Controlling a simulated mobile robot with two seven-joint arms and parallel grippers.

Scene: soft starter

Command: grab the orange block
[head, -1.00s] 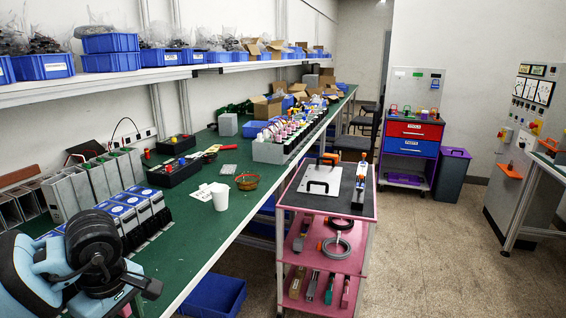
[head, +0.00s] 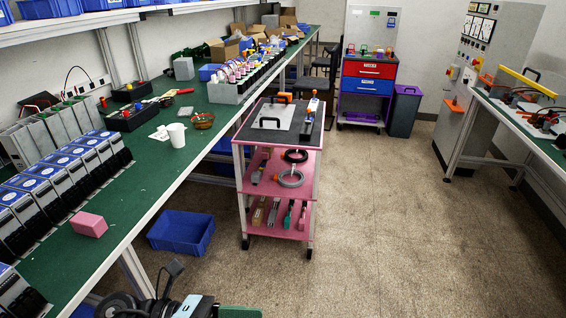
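I cannot pick out a plain orange block for certain. My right gripper is not in view.
The green workbench (head: 150,185) runs along the left, with blue-topped modules (head: 60,165) and a white cup (head: 177,135). A pink cart (head: 306,185) stands mid-scene. A blue bin (head: 180,232) is on the floor. The floor right of the cart is open.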

